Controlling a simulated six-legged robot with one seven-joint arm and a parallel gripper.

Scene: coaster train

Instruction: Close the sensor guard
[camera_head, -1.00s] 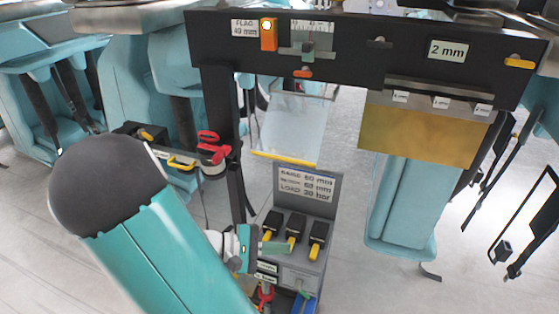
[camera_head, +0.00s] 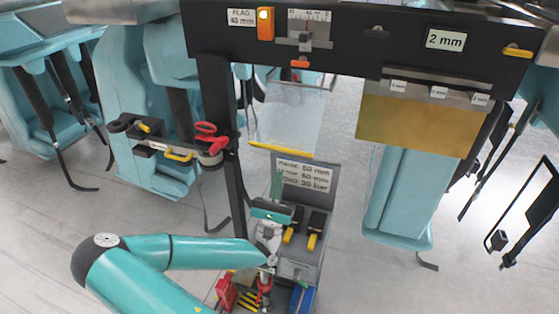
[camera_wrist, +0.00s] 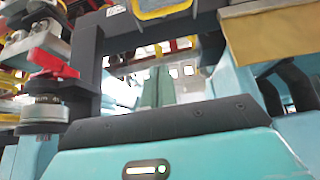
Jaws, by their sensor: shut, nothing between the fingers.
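The clear panel (camera_head: 292,122) with a yellow lower edge, which looks like the sensor guard, hangs below the black beam, under the small scale and slider (camera_head: 304,40). I cannot tell its exact angle. My gripper (camera_head: 278,182) is below the panel's yellow edge, in front of the grey sign plate, with its green fingers pointing up. The fingers are together and empty, and appear apart from the panel. In the wrist view the gripper fingers (camera_wrist: 158,86) rise behind the dark wrist edge. A yellow-edged pale piece (camera_wrist: 160,8) shows at the top there.
A black post (camera_head: 217,120) stands left of the panel. A shelf with a red-handled clamp (camera_head: 207,138) juts out beside it. A brownish-gold plate (camera_head: 415,125) hangs at right. Black-and-yellow levers (camera_head: 314,230) stand on the console below. Teal seats fill the background.

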